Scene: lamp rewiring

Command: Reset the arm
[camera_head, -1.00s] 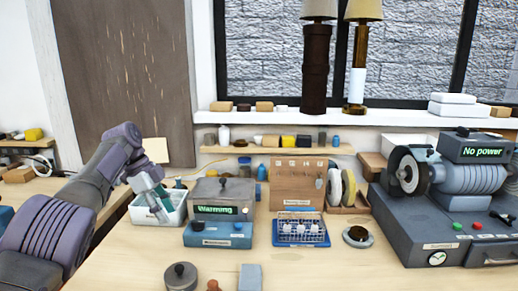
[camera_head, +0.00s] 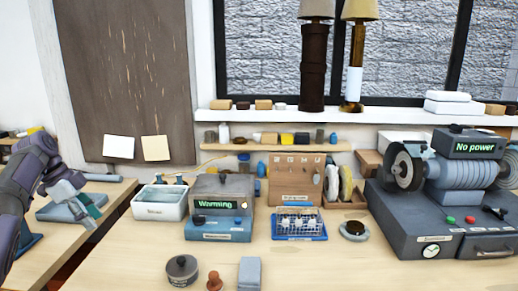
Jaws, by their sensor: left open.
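My left arm comes in at the left edge of the head view. Its gripper (camera_head: 83,207) is open and empty, with teal fingers pointing down and right. It hangs over the left-hand table, near a blue-grey flat device, and whether it touches that is unclear. My right gripper is out of view.
A white bin (camera_head: 160,203) stands at the workbench's left. Beside it are a machine reading "Warming" (camera_head: 220,207), a blue rack (camera_head: 299,224) and a grinder reading "No power" (camera_head: 455,190). A dark round pot (camera_head: 182,271) stands in front.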

